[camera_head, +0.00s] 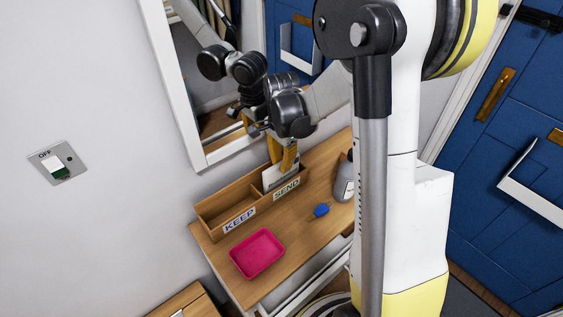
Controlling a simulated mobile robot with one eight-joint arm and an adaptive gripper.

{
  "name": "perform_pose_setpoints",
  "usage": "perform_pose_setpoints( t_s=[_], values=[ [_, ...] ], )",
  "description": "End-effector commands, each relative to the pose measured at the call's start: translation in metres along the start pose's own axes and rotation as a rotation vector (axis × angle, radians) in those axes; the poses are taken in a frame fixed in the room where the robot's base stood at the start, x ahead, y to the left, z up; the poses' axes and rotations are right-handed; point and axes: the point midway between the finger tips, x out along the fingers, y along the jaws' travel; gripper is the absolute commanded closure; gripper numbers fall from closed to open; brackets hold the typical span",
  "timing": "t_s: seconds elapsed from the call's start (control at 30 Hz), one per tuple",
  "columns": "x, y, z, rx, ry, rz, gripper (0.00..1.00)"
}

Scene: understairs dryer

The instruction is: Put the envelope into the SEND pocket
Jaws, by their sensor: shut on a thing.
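The envelope (275,177) is pale and upright. It stands at the SEND pocket (287,187) of the wooden letter rack, with its lower part hidden behind the labelled front. My gripper (284,160), with yellow fingers, is directly above the rack and is shut on the envelope's upper part. Whether the envelope touches the pocket's floor cannot be seen. The KEEP pocket (216,208) is on the left of the rack and looks empty.
A pink tray (257,253) and a blue object (321,210) lie on the wooden table (290,238) in front of the rack. A grey container (345,180) stands to the right, partly hidden by my body. A mirror (185,110) hangs behind; a wall switch (58,163) is at left.

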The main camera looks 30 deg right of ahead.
Motion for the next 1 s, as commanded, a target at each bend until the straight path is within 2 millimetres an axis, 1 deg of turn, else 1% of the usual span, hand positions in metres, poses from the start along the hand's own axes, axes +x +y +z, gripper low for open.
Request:
perform_pose_setpoints(
  t_s=[0.03,0.1,0.33,0.37,0.4,0.43,0.77,0.87,0.97,1.0],
  values=[
    [0.004,0.0,0.0,0.0,0.0,0.0,1.0],
    [0.005,0.0,0.0,0.0,0.0,0.0,1.0],
    [0.004,0.0,0.0,0.0,0.0,0.0,1.0],
    [0.004,0.0,0.0,0.0,0.0,0.0,0.84],
    [0.004,0.0,0.0,0.0,0.0,0.0,0.71],
    [0.004,0.0,0.0,0.0,0.0,0.0,0.65],
    [0.002,0.0,0.0,0.0,0.0,0.0,0.65],
    [-0.007,0.0,0.0,0.0,0.0,0.0,0.65],
    [-0.026,0.001,0.0,0.0,0.0,0.0,0.65],
    [-0.035,0.001,0.0,0.0,0.0,0.0,0.65]
  ],
)
